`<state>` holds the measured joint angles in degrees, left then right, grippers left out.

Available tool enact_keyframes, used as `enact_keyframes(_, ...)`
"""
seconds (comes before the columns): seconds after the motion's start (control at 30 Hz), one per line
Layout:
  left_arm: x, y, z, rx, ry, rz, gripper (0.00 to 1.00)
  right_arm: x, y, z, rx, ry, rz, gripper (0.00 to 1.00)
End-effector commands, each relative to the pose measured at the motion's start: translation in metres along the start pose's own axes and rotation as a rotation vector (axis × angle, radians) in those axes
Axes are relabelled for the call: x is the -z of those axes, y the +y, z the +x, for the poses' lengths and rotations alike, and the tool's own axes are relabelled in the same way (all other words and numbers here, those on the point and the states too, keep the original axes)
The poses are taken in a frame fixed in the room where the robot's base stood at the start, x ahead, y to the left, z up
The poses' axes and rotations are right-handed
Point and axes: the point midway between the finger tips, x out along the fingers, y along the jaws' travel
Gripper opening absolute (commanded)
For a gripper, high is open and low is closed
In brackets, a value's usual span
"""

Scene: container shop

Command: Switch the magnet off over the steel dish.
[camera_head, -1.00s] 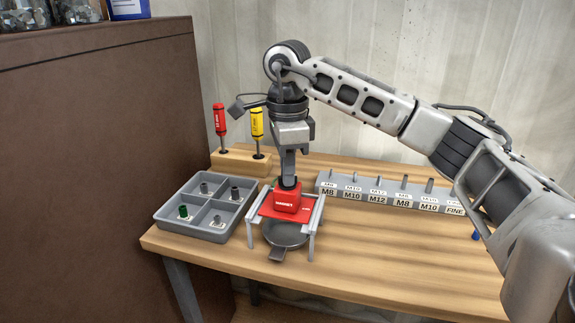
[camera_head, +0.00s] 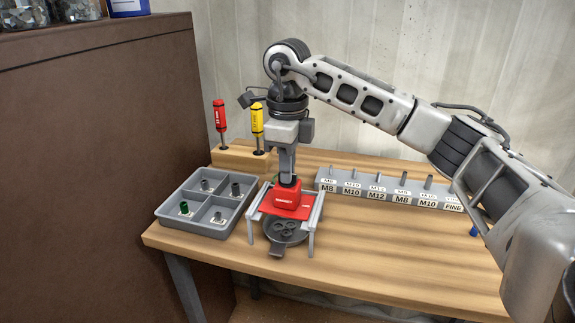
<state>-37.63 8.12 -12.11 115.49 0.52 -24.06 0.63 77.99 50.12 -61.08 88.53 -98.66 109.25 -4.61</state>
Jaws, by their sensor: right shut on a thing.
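The red magnet (camera_head: 286,199) sits on a red plate on a grey-legged stand (camera_head: 312,225), above the steel dish (camera_head: 301,238). My right gripper (camera_head: 287,181) comes straight down from above and is shut on the top of the magnet; the fingers hide the part they hold. The dark round dish lies under the stand with its tab toward the front. Several small dark pieces lie in the dish. My left gripper is not in view.
A grey divided tray (camera_head: 219,207) with small parts stands left of the stand. Red (camera_head: 219,117) and yellow (camera_head: 257,120) drivers stand in a wooden block (camera_head: 232,160) behind. A labelled grey rack (camera_head: 378,196) is at the right. The front right of the bench (camera_head: 400,255) is clear.

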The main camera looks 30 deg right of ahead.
Motion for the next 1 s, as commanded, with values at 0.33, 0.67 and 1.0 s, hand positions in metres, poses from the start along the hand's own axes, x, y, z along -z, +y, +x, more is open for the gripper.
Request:
enact_keyframes(0.33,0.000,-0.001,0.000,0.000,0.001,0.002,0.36,0.000,0.000,-0.001,0.000,-0.001,0.000,0.20)
enact_keyframes(0.67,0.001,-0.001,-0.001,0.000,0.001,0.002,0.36,0.000,0.000,-0.001,0.000,-0.001,0.000,0.31)
enact_keyframes(1.0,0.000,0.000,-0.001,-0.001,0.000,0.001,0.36,-0.001,0.000,-0.053,0.003,-0.005,0.000,0.31)
